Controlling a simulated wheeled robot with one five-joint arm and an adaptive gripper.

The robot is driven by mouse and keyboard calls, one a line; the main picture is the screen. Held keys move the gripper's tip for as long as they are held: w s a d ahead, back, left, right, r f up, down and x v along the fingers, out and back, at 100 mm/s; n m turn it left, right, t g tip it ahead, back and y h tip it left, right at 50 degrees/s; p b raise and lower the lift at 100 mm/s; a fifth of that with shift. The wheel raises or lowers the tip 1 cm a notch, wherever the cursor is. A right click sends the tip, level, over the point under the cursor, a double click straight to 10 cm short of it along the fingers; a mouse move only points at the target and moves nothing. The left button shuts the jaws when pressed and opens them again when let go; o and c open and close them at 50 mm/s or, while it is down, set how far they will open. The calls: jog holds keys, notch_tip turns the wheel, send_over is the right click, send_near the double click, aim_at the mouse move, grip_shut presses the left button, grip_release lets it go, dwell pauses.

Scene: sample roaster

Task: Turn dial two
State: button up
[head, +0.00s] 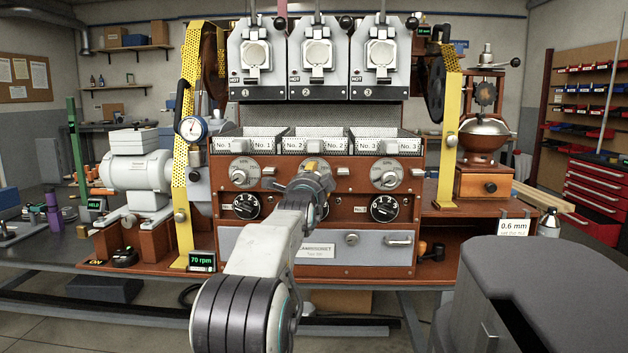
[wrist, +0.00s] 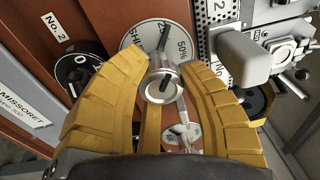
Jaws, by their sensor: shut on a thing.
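Dial two is a silver scale plate (wrist: 150,38) with a round metal knob (wrist: 163,86) standing out from it, seen in the wrist view. My gripper (wrist: 163,76) has a yellow ribbed finger on each side of the knob and is shut on it. In the head view my gripper (head: 314,180) is at the middle of the machine's front panel and hides most of dial two. Dial one (head: 244,171) shows to its left and dial three (head: 387,174) to its right, both silver knobs on marked plates.
A grey drawer (head: 345,247) lies below.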

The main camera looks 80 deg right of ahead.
jog(key=shift+w+r, duration=0.15)
jog(key=shift+r, duration=0.1)
jog(key=o, duration=0.9)
jog(key=shift+w, duration=0.1)
jog(key=o, duration=0.3)
jog(key=shift+f, duration=0.2)
jog(key=shift+a, duration=0.1)
jog(key=a, duration=1.2)
jog(key=shift+f, duration=0.4)
jog(key=shift+o, duration=0.2)
